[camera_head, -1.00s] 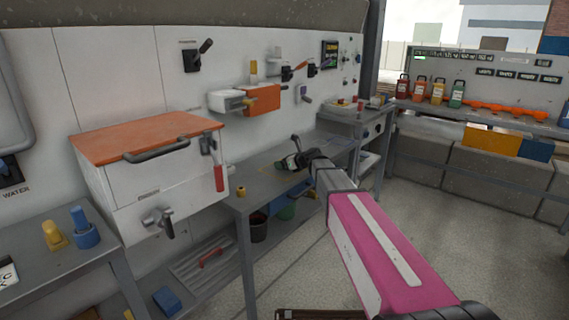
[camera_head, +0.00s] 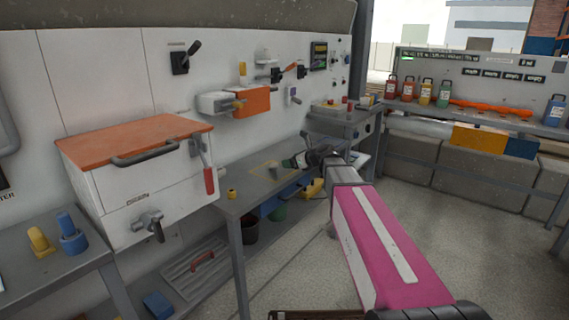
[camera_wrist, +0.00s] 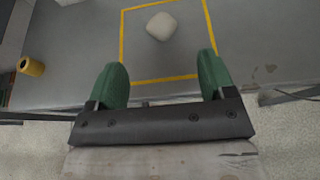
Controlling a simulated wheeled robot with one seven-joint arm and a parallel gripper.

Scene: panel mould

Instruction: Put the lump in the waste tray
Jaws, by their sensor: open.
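A pale, rounded lump (camera_wrist: 161,26) lies on the grey bench inside a yellow painted outline (camera_wrist: 124,45) in the wrist view. My gripper (camera_wrist: 163,78) has two green fingers, spread wide and empty. The lump is beyond the fingertips, roughly in line with the gap, and not touched. In the head view my gripper (camera_head: 300,161) is over the bench near the yellow outline (camera_head: 256,173). A small grey shape beside it there may be the lump. I cannot tell for sure which container is the waste tray.
A small yellow cylinder (camera_wrist: 31,67) stands on the bench left of the outline. A white box with an orange lid (camera_head: 135,140) hangs on the wall at left. A shallow tray with a red handle (camera_head: 203,260) is on the low shelf.

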